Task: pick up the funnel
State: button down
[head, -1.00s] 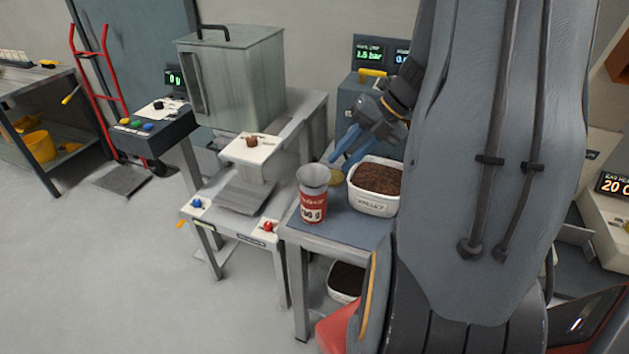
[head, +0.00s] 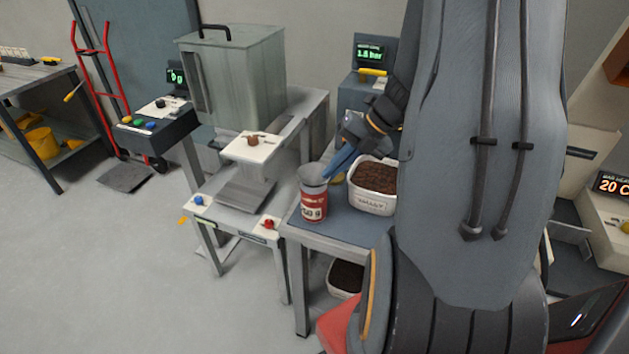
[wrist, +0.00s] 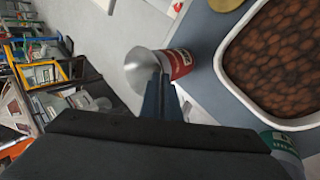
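The funnel (head: 312,174) is a grey metal cone, wide mouth up. It stands in the top of a red can (head: 313,207) on the blue-grey bench top. My gripper (head: 331,168) comes down from the upper right to the funnel's right rim. In the wrist view, my two blue fingers (wrist: 160,82) are close together over the edge of the funnel (wrist: 140,70), with its wall apparently between them. The contact itself is too small to see clearly. The funnel's lower end is hidden in the can.
A white tub of brown granules (head: 370,205) stands close right of the can. A yellowish round thing (head: 339,179) lies behind them. The machine with the large grey bin (head: 235,85) stands to the left. Open floor (head: 110,270) lies at the lower left.

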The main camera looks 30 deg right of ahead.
notch_tip(320, 180, up, 19)
jog(key=p, duration=0.6)
jog(key=shift+f+p, duration=0.2)
jog(key=shift+p, duration=0.2)
dwell(1.2)
